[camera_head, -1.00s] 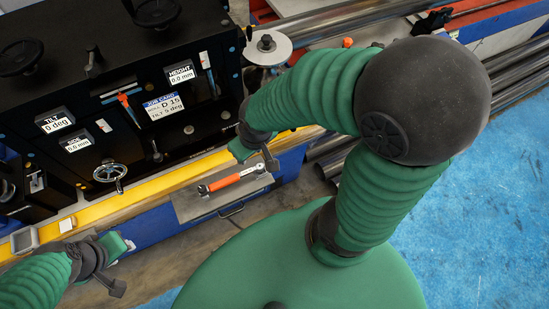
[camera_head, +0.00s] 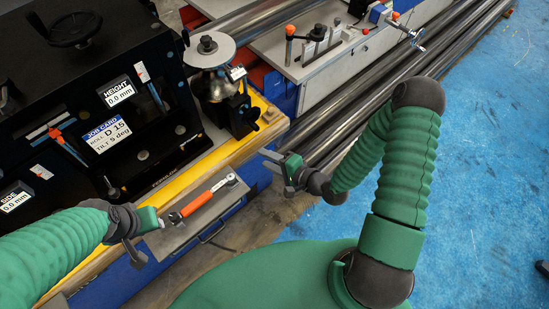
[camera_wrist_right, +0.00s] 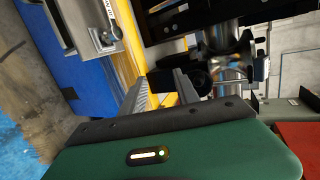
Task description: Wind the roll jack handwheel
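My right gripper (camera_head: 276,160) is in front of the roll stand's right end, apart from it. In the right wrist view its two fingers (camera_wrist_right: 161,88) stand apart with nothing gripped. Beyond the fingertips a dark round part (camera_wrist_right: 196,76) shows below the metal roll (camera_wrist_right: 224,42); it may be the roll jack handwheel, but I cannot tell for certain.
The black machine (camera_head: 120,60) carries a job card (camera_head: 106,134) and a black top handwheel (camera_head: 75,29). Long steel tubes (camera_head: 352,102) run behind my right arm. Blue floor is open at right.

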